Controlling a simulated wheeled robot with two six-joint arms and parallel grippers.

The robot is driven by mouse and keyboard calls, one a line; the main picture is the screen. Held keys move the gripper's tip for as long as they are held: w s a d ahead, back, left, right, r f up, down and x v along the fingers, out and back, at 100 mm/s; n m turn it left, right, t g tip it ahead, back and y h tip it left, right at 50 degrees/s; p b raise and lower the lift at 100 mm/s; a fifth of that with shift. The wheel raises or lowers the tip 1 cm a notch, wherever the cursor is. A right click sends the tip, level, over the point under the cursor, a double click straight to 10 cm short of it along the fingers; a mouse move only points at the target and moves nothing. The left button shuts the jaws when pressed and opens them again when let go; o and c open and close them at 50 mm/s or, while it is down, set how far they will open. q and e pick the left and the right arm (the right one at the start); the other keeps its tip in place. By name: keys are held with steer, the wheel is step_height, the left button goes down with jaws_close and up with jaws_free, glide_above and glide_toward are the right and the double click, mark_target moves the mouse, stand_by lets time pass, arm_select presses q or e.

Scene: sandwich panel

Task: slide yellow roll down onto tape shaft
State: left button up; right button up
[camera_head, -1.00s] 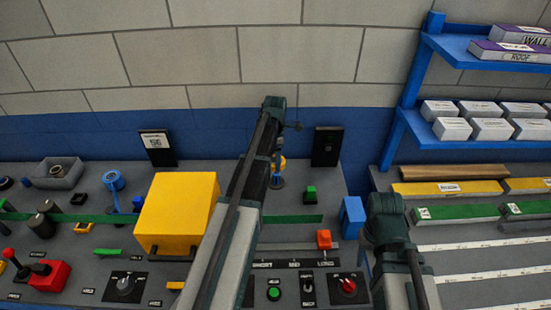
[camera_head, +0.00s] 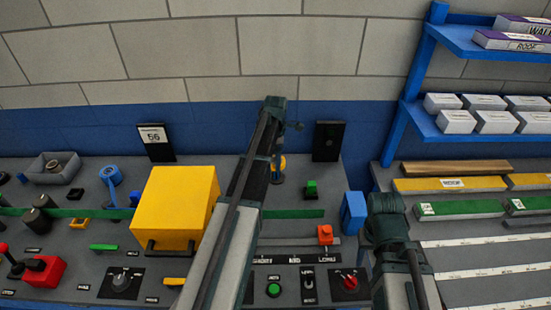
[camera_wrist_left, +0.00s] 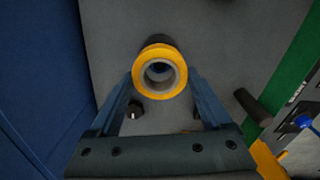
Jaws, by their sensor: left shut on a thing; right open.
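The yellow roll (camera_wrist_left: 138,82) is a ring seen end-on in the left wrist view, between the two blue fingers of my left gripper (camera_wrist_left: 161,84). The gripper is shut on it. In the head view the roll (camera_head: 283,162) shows small beside my left gripper (camera_head: 277,163), partly behind the arm. A short blue-grey stand (camera_head: 278,179), apparently the tape shaft, is just below it. The roll's hole shows a dark blue centre; I cannot tell whether the shaft is inside it. My right gripper (camera_head: 386,235) is at the lower right; its fingertips are hidden.
A large yellow box (camera_head: 180,205) stands left of my left arm. A dark upright panel (camera_head: 327,141) stands behind. A green strip (camera_head: 293,214) crosses the bench.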

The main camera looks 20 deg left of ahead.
arm_select(q)
steer(key=shift+f, duration=0.2)
arm_select(e)
steer(key=shift+f, duration=0.25)
arm_select(q)
steer(key=shift+f+b, duration=0.8)
steer(key=shift+b, duration=0.2)
arm_select(e)
steer(key=shift+f, duration=0.8)
arm_select(q)
steer(key=shift+f, duration=0.1)
steer(key=shift+f+b, duration=1.9)
steer(key=shift+b, duration=0.1)
arm_select(e)
steer(key=shift+f, duration=2)
arm_select(q)
steer(key=shift+s, duration=0.15)
arm_select(e)
steer(key=shift+s, duration=0.15)
arm_select(q)
steer(key=shift+f, duration=0.1)
arm_select(e)
steer(key=shift+f, duration=0.1)
arm_select(q)
steer(key=shift+w+f, duration=0.1)
steer(key=shift+w, duration=0.1)
arm_select(e)
steer(key=shift+w, duration=0.2)
arm_select(q)
steer(key=o, duration=1.2)
